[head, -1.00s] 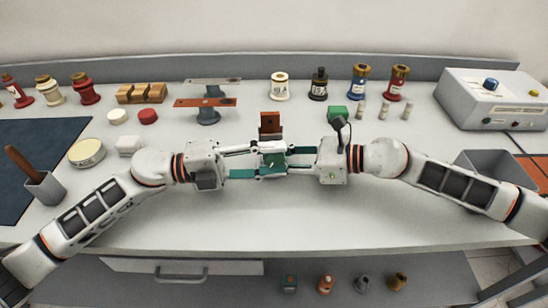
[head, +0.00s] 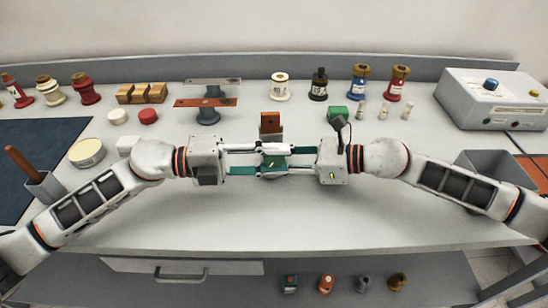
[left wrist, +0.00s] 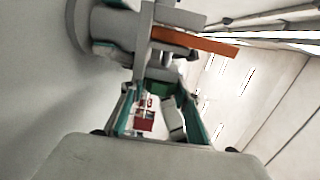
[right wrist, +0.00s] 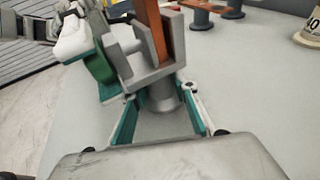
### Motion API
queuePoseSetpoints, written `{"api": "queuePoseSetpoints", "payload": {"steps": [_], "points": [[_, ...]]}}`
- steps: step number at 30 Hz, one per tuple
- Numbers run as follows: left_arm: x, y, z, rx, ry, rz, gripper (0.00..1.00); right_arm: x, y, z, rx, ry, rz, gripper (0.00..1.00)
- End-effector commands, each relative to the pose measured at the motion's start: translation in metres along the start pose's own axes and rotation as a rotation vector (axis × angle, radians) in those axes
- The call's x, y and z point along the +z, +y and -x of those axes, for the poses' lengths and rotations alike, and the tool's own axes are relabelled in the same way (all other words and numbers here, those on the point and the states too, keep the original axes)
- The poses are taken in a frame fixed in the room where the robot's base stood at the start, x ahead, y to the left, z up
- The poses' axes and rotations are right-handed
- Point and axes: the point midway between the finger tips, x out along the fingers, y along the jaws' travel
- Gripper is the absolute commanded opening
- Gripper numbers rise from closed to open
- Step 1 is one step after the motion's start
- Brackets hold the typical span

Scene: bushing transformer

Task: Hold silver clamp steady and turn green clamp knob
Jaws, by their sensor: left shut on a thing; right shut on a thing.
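The silver clamp (right wrist: 125,75) is a grey U-shaped bracket with a round post below, gripping an upright orange-brown bar (head: 270,122). The bracket also shows in the left wrist view (left wrist: 175,38). My right gripper (right wrist: 160,105) is shut on the clamp's round post. The green clamp knob (head: 276,161) sits between the two grippers in the head view, and beside the bracket in the right wrist view (right wrist: 101,70). My left gripper (head: 262,160) comes in from the opposite side and is shut on the green knob. The fingers hide part of the knob.
A grey control box (head: 490,97) stands at the right. The bench in front of the arms is clear.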

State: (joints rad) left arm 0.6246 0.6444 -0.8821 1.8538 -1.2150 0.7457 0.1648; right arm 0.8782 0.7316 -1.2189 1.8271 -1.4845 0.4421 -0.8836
Motion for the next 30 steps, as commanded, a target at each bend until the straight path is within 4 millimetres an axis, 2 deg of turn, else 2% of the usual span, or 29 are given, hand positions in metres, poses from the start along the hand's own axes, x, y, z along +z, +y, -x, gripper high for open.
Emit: {"api": "queuePoseSetpoints", "payload": {"steps": [30], "points": [[-0.0019, -0.0008, -0.0018, 0.831, 0.003, -0.002, 0.09, 0.0008, 0.0008, -0.0008, 0.002, -0.002, 0.0, 0.16]]}}
